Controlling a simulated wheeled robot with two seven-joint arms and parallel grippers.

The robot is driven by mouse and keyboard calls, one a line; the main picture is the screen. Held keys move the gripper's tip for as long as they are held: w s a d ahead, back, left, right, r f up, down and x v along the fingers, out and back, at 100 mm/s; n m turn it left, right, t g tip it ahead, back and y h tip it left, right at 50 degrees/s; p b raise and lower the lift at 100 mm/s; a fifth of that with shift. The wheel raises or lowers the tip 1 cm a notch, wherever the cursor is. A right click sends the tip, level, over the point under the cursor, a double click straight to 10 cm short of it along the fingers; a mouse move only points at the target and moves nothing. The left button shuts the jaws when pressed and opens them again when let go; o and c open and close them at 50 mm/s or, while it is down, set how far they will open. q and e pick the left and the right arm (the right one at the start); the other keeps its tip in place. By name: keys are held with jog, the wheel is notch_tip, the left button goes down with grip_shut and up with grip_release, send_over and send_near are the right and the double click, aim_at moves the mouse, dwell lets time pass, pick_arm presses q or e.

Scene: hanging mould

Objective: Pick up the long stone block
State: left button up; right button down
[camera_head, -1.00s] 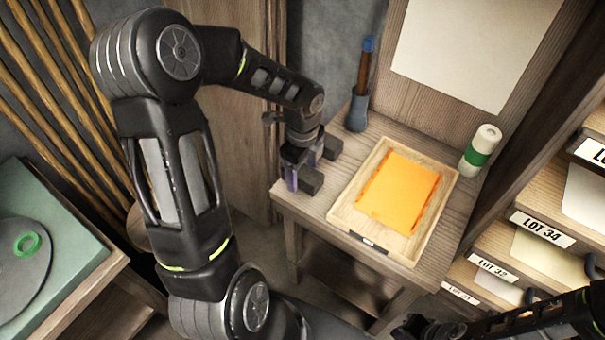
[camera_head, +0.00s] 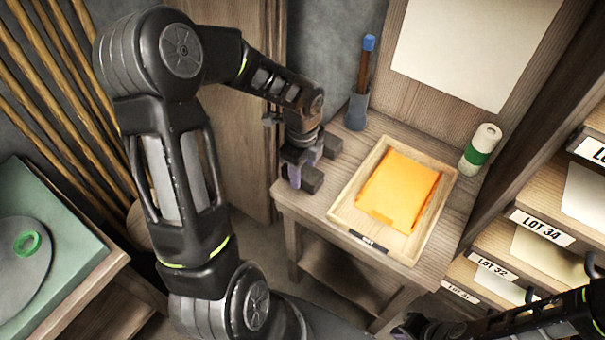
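Dark grey stone (camera_head: 313,181) lies at the left edge of the small wooden table. A second dark grey piece (camera_head: 332,146) shows just behind it; I cannot tell whether both are parts of one long block. My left gripper (camera_head: 301,170) points down right beside these pieces, overlapping them in view. Its fingers are partly hidden, so I cannot tell whether they grip the stone. My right gripper (camera_head: 424,327) is at the bottom edge, dark and partly cut off, away from the table. Its fingers are unclear.
A wooden tray (camera_head: 444,205) holding an orange sheet (camera_head: 401,190) takes up the middle of the table. A grey holder with a blue-topped stick (camera_head: 357,110) and a white-green bottle (camera_head: 481,148) stand behind. Labelled shelves (camera_head: 543,229) are at the right.

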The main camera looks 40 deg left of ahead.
aim_at(303, 170)
pick_arm(q)
grip_shut()
dwell(0.3)
jog(key=shift+r, duration=0.1)
jog(key=shift+w+r, duration=0.1)
jog(key=shift+r, duration=0.4)
notch_tip(303, 170, up, 9)
dwell(0.8)
